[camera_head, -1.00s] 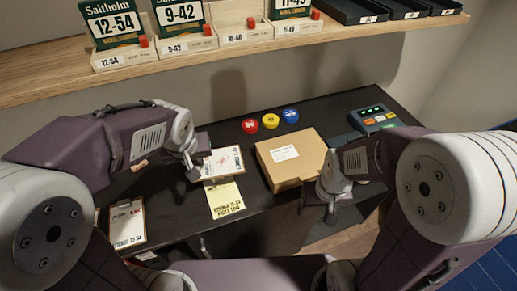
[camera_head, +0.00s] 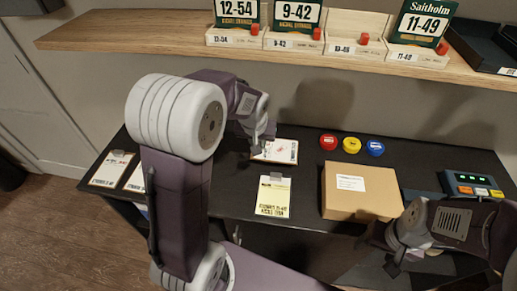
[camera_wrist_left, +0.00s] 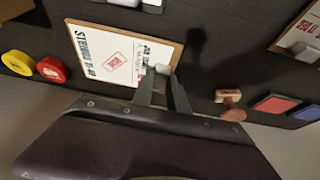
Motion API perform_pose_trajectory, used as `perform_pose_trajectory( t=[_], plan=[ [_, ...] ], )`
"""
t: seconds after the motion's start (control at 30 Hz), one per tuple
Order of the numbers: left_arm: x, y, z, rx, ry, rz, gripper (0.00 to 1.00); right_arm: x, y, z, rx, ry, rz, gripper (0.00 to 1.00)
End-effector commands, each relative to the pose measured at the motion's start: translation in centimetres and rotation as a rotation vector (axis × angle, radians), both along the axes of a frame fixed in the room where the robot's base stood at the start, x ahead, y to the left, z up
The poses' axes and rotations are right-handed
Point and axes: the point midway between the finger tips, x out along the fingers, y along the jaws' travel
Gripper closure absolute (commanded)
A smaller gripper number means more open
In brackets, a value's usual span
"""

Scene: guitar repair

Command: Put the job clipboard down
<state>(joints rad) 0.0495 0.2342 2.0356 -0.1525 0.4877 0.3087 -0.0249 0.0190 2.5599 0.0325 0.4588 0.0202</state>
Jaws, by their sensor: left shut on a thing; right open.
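The job clipboard (camera_head: 280,151), a brown board with a white sheet and a red stamp mark, is at the back of the black bench behind a yellow-sheet clipboard (camera_head: 273,196). My left gripper (camera_head: 264,139) is shut on its edge at the clip. In the left wrist view, the fingers (camera_wrist_left: 163,88) reach the edge of this clipboard (camera_wrist_left: 112,55). I cannot tell whether it touches the bench or hangs just above. My right gripper (camera_head: 392,262) is open and empty, in front of the cardboard box (camera_head: 358,190).
Red (camera_head: 328,142), yellow (camera_head: 352,144) and blue (camera_head: 375,148) round tins stand right of the clipboard. Two clipboards lie at the bench's left end (camera_head: 111,168). A device with lit buttons (camera_head: 472,184) is at right. A wooden stamp (camera_wrist_left: 229,97) lies near my left gripper. A shelf (camera_head: 150,38) overhangs behind.

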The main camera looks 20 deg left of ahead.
Motion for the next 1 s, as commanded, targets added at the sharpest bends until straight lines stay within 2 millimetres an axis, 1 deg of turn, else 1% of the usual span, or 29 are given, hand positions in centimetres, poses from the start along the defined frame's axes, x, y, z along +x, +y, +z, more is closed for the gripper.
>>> perform_pose_trajectory(
  t=[0.1, 0.23, 0.4, 0.47, 0.7, 0.87, 0.9, 0.93, 0.97, 1.0],
  plan=[
    [0.7, 0.8, -0.6, 0.000, -0.001, 0.001, 1.00, 0.0, 0.0, 0.0, 0.000, 0.000, 0.000, 0.35],
    [0.8, 0.8, -0.9, -0.001, -0.001, 0.000, 1.00, 0.0, 0.0, 0.0, 0.000, 0.000, 0.000, 0.35],
    [0.7, 0.8, -4.1, 0.000, 0.003, -0.001, 1.00, 0.0, 0.0, -0.8, 0.000, 0.000, 0.000, 0.35],
    [0.8, 0.8, -4.6, 0.000, 0.001, -0.001, 1.00, 0.0, 0.0, -0.8, 0.000, 0.000, 0.000, 0.35],
    [0.8, 0.8, -4.7, -0.001, -0.001, 0.000, 1.00, 0.0, 0.0, -0.7, 0.000, 0.000, 0.000, 0.35],
    [0.8, 0.8, -5.2, -0.001, -0.001, 0.000, 1.00, 0.0, 0.0, -1.2, 0.000, 0.000, 0.000, 0.35],
    [0.8, 0.8, -5.0, 0.000, -0.001, -0.001, 0.70, 0.0, 0.0, -1.0, 0.000, 0.000, 0.000, 0.35],
    [0.8, 0.8, -5.0, 0.000, -0.001, -0.001, 0.61, 0.0, 0.0, -1.0, 0.000, 0.000, 0.000, 0.35],
    [0.8, 0.8, -5.0, -0.001, 0.000, -0.001, 0.59, 0.0, 0.0, -1.0, 0.000, 0.000, 0.000, 0.35],
    [0.8, 0.8, -5.0, -0.001, 0.000, -0.001, 0.59, 0.0, 0.0, -1.0, 0.000, 0.000, 0.000, 0.35]
  ],
)
